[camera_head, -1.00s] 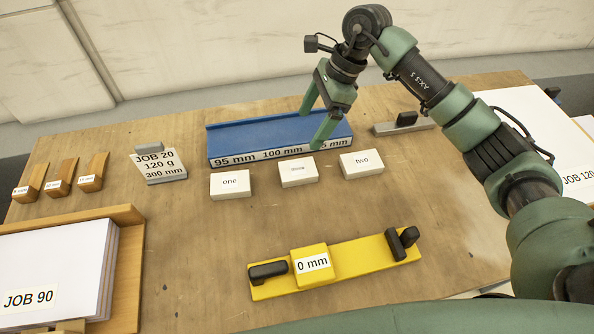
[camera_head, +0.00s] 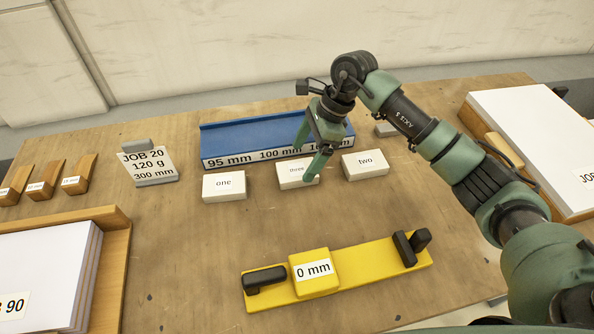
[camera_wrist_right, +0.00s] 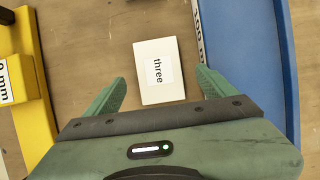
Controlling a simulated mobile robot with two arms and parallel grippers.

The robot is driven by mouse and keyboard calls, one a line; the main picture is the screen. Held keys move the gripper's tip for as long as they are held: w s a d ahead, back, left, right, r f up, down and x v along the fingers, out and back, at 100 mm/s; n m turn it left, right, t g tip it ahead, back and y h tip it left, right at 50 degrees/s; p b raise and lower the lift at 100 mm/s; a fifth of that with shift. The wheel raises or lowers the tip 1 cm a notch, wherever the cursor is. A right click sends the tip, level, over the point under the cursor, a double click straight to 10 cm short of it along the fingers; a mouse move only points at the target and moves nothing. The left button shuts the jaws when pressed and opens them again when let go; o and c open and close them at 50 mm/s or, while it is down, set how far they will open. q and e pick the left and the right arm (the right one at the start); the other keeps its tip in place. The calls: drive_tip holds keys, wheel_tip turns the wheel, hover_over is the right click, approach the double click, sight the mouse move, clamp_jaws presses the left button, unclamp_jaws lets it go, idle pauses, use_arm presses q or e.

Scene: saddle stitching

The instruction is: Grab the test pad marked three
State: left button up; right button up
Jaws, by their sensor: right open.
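The white test pad marked three (camera_head: 291,174) lies on the table between the pad marked one (camera_head: 223,186) and the pad marked two (camera_head: 365,165). My right gripper (camera_head: 308,162) is above it, and one finger covers part of its right side in the head view. In the right wrist view the pad marked three (camera_wrist_right: 160,85) lies ahead of the fingers, near the middle. Whether a finger touches the pad cannot be told. My left gripper is not in view.
A blue block (camera_head: 232,143) with millimetre labels stands just behind the pads. A yellow gauge (camera_head: 370,261) marked 0 mm lies in front of them. Bare table lies between pads and gauge.

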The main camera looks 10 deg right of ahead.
sight(299, 169)
drive_tip(key=p+x, duration=0.1)
drive_tip(key=x, duration=0.2)
drive_tip(key=shift+s+a+f, duration=0.1)
drive_tip(key=shift+f, duration=0.15)
drive_tip(key=shift+a+f, duration=0.1)
drive_tip(key=shift+f, duration=0.25)
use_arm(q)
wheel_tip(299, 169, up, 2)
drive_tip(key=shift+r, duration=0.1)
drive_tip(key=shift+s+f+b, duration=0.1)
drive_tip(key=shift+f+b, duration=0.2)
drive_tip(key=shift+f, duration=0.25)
use_arm(e)
drive_tip(key=shift+f, duration=0.2)
drive_tip(key=c, duration=1.6)
